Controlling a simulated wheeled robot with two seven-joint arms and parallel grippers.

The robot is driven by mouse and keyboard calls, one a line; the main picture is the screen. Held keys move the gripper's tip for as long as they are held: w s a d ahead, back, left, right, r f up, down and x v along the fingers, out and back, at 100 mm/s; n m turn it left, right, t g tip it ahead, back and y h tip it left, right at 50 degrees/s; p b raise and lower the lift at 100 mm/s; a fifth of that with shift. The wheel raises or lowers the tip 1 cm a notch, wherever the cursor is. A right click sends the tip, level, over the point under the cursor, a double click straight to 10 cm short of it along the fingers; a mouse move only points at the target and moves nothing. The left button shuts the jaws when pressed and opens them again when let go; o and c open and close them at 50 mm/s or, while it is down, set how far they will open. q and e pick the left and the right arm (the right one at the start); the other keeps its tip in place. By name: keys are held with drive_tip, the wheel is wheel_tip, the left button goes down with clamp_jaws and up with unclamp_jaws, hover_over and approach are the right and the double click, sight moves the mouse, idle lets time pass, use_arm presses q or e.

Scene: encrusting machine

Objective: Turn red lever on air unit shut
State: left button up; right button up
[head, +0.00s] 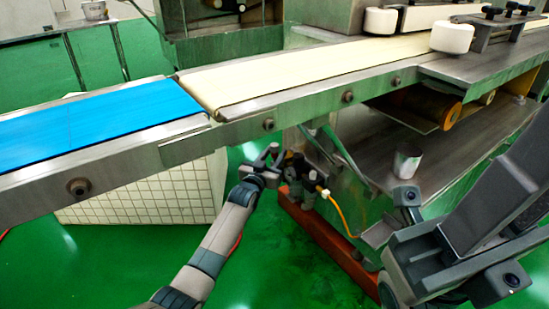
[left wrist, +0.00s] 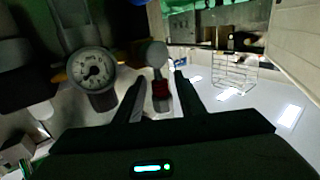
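The air unit (head: 302,174) hangs below the conveyor in the head view, dark, with a yellow hose leading off it. In the left wrist view its round white gauge (left wrist: 92,70) is at left. A short red lever piece (left wrist: 160,90) with a grey rounded end (left wrist: 157,55) shows between my left fingers. My left gripper (head: 268,158) is beside the air unit's left side; in its wrist view the fingers (left wrist: 160,92) are apart, with gaps on both sides of the red part. My right arm (head: 430,262) is at lower right; its finger state is unclear.
The steel conveyor frame (head: 130,172) with a blue belt (head: 90,120) and cream belt (head: 300,72) runs just above my left gripper. A metal cup (head: 407,161) stands on the machine's lower shelf (head: 455,150). A white tiled block (head: 150,196) is behind. Green floor is open at lower left.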

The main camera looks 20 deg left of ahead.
use_arm(q)
drive_tip(key=shift+c, duration=0.4)
clamp_jaws()
drive_tip(key=shift+w+r, duration=0.1)
